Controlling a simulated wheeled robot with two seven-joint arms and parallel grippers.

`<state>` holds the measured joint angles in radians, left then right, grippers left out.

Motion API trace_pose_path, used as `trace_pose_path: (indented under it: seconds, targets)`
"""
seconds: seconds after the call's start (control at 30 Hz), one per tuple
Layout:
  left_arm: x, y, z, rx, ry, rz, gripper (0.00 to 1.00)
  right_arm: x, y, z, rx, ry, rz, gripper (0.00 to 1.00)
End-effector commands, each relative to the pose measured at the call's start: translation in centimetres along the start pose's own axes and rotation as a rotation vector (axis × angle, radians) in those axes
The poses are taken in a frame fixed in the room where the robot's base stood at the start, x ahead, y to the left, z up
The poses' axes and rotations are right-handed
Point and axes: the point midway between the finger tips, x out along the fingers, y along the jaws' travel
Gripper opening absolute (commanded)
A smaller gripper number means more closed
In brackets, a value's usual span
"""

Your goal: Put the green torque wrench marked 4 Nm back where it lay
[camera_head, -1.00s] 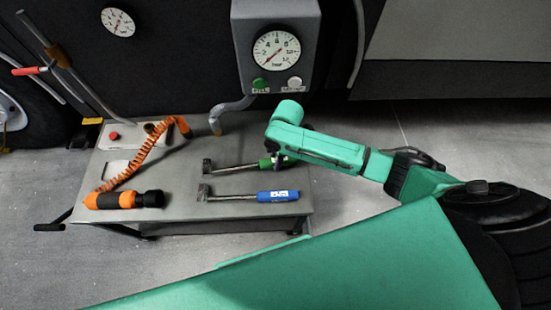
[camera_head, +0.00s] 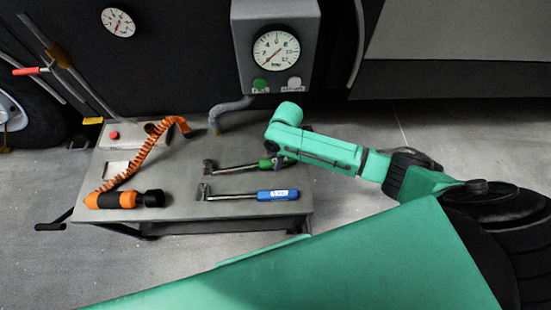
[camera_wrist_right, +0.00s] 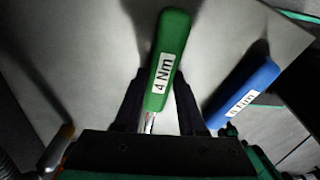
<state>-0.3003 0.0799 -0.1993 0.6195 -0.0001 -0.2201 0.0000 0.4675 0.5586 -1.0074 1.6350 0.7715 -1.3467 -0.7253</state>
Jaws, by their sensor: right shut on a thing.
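The green torque wrench (camera_head: 236,168) lies along the trolley top with its head to the left, at or just above the surface; I cannot tell whether it touches. Its green handle, with a white label reading 4 Nm, shows in the right wrist view (camera_wrist_right: 169,62). My right gripper (camera_head: 277,163) is shut on this wrench near the handle; its dark fingers stand on both sides in the right wrist view (camera_wrist_right: 155,112). My left gripper is not in view.
The grey trolley top (camera_head: 185,200) also holds an orange and black tool (camera_head: 124,199) with a coiled orange hose (camera_head: 140,160) at the left. A gauge box (camera_head: 276,50) hangs behind the trolley. The strip between the wrenches is clear.

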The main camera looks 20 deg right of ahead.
Motion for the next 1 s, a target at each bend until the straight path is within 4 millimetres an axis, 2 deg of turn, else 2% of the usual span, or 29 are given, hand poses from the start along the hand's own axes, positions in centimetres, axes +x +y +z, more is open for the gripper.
trace_pose_path:
  seconds: [0.13,0.17,0.2,0.23,0.5,0.63,0.77,1.0]
  targets:
    - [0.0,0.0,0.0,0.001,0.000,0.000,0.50,0.1,-0.2,0.0,-0.003,-0.001,-0.004,0.00]
    - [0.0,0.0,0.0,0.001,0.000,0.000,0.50,0.1,-0.2,0.0,-0.004,-0.001,-0.004,0.51]
    - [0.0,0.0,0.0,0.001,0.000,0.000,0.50,0.1,-0.2,0.0,-0.003,-0.001,-0.004,0.66]
    - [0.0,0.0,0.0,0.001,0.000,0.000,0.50,0.1,-0.2,0.0,-0.003,-0.001,-0.004,0.74]
    - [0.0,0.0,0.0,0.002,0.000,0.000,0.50,0.2,-0.2,0.1,-0.001,-0.003,-0.006,0.74]
    - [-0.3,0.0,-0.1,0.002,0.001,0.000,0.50,-0.9,-0.1,0.0,-0.002,-0.002,-0.003,0.74]
    - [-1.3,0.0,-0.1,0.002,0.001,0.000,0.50,-4.0,0.0,0.0,-0.003,-0.001,0.000,0.74]
    - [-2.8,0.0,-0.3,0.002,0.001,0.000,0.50,-11.1,0.0,-0.1,-0.004,-0.002,0.000,0.74]
